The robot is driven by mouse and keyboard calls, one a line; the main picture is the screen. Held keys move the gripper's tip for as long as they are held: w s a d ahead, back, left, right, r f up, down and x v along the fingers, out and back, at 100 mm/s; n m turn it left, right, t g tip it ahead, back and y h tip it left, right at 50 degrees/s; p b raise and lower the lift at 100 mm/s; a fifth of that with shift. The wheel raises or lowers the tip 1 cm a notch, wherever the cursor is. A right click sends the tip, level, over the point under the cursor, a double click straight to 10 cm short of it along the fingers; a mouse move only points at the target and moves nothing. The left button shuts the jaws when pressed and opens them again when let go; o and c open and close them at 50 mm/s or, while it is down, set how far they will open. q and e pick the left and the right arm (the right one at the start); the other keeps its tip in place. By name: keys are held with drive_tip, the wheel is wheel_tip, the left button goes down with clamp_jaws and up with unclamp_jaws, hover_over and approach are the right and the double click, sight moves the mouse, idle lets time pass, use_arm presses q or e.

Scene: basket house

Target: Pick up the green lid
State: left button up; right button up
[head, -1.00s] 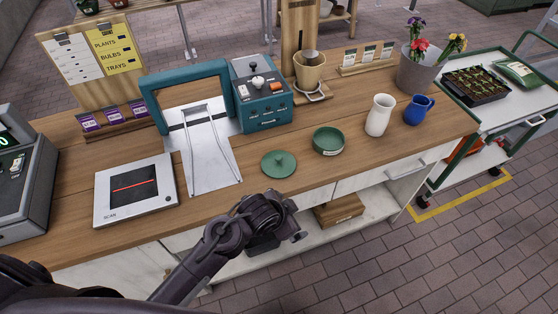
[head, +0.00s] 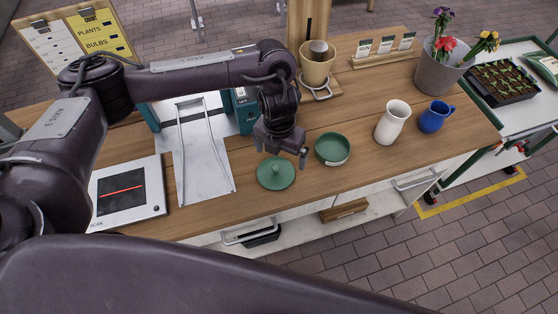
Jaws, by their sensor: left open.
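The green lid (head: 276,174) lies flat on the wooden counter, with its small knob on top. A green bowl (head: 332,149) stands just to its right. My left gripper (head: 281,151) points down above the lid's far edge, with its fingers apart and nothing between them. I cannot tell exactly how high it is above the lid. My right gripper is not in the head view.
A white vase (head: 392,122) and a blue jug (head: 435,117) stand to the right of the bowl. A metal chute (head: 203,160) and a scanner pad (head: 126,194) lie to the left. A beige pot (head: 317,66) stands behind. The counter's front edge (head: 300,203) is close to the lid.

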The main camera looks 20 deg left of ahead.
sight(276, 167)
use_arm(q)
drive_tip(key=shift+w+a, duration=0.15)
drive_tip(key=shift+a, duration=0.35)
drive_tip(key=shift+s+f, duration=0.2)
drive_tip(key=shift+f, duration=0.45)
drive_tip(key=shift+s+f, duration=0.2)
drive_tip(key=shift+f, duration=0.45)
drive_tip(key=shift+f+b, duration=0.45)
drive_tip(key=shift+f, duration=1.85)
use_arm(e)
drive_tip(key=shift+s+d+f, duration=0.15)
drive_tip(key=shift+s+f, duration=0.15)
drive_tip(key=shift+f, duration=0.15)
use_arm(q)
drive_tip(key=c, duration=0.7)
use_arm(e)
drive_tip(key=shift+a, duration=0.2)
use_arm(q)
drive_tip(key=shift+r, duration=0.15)
